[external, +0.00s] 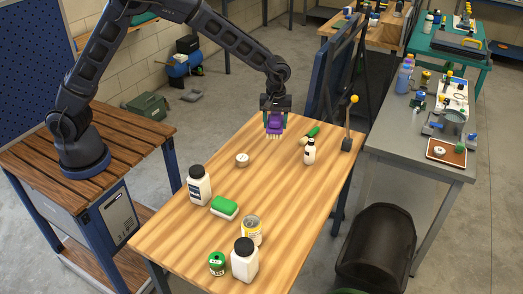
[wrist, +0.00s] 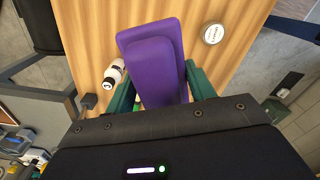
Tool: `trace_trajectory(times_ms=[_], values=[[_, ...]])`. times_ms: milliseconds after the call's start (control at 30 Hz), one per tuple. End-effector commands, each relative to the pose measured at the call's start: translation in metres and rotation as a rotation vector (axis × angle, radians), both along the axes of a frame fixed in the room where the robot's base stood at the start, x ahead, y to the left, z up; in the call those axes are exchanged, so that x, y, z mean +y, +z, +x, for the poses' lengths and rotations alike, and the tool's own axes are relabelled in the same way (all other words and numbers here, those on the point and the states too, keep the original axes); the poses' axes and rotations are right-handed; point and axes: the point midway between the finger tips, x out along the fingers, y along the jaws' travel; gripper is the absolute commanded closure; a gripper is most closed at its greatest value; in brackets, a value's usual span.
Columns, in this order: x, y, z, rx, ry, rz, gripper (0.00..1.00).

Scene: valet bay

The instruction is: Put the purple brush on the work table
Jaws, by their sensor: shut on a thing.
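The purple brush (external: 275,122) is in my gripper (external: 274,116), bristles pointing down, over the far part of the wooden work table (external: 185,235). In the wrist view the brush's purple body (wrist: 153,62) fills the space between the two green fingers of my gripper (wrist: 158,88). My gripper is shut on it. The bristle tips show just above or at the table top; I cannot tell whether they touch.
A round tin (external: 242,160) lies nearer. A sponge (external: 224,207), bottles and cans stand toward the front. Bare wood lies between.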

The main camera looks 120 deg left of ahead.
Motion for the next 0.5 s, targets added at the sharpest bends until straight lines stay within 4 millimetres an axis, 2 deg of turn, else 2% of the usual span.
trace_trajectory(times_ms=[33, 100, 500], values=[[-0.015, 0.0, 0.004, 0.0, 0.018, 0.0, 0.71], [-0.033, 0.0, 0.008, -0.001, 0.053, 0.0, 0.71], [-0.128, -0.001, 0.019, -0.001, 0.25, 0.001, 0.71]])
